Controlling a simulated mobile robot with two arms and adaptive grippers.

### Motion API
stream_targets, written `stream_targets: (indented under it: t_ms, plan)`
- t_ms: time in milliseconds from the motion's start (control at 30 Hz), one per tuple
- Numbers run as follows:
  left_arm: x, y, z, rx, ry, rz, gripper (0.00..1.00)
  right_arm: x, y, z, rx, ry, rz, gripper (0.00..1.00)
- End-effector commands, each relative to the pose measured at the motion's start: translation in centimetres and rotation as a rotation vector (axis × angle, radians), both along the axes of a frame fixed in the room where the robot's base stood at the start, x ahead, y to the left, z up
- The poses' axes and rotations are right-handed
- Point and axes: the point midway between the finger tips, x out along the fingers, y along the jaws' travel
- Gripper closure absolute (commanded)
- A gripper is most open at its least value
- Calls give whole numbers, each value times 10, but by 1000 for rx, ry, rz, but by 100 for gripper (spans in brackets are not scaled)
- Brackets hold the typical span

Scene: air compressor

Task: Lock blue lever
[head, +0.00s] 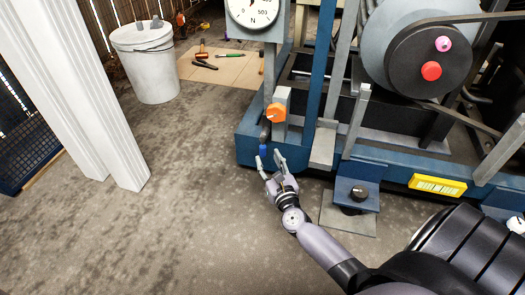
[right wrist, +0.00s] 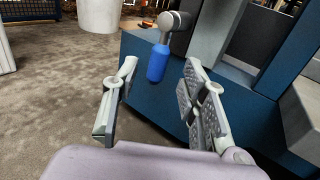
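The blue lever (head: 263,151) hangs down from a dark grey fitting at the left front corner of the compressor's blue base (head: 330,160). In the right wrist view the lever (right wrist: 157,63) is a short blue cylinder pointing down from a grey metal joint (right wrist: 173,22). My right gripper (head: 268,160) is open just in front of and below the lever. In the right wrist view the lever shows between the two spread fingers (right wrist: 160,80), near their tips, with visible gaps on both sides. My left gripper is not in view.
An orange knob (head: 276,113) sits just above the lever. A round gauge (head: 255,10) and a large pulley wheel (head: 430,60) are higher up. A white bucket (head: 147,75) and white posts (head: 110,100) stand to the left. The floor in front is clear.

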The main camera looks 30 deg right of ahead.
Motion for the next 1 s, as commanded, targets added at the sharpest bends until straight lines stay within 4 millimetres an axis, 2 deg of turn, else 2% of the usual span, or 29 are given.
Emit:
stream_targets:
  t_ms: [33, 200, 400, 733, 1000]
  plan:
    - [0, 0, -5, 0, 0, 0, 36, 12, -3, -1, 1, -3, -1, 60]
    - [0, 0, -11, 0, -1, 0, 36, 40, -11, -1, 1, -2, -1, 60]
    - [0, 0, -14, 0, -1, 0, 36, 57, -16, 0, 0, -1, 1, 60]
    - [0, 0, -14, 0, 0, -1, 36, 60, -17, 0, 0, 0, 1, 60]
    - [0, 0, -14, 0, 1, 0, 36, 59, -16, 0, 0, 0, 1, 78]
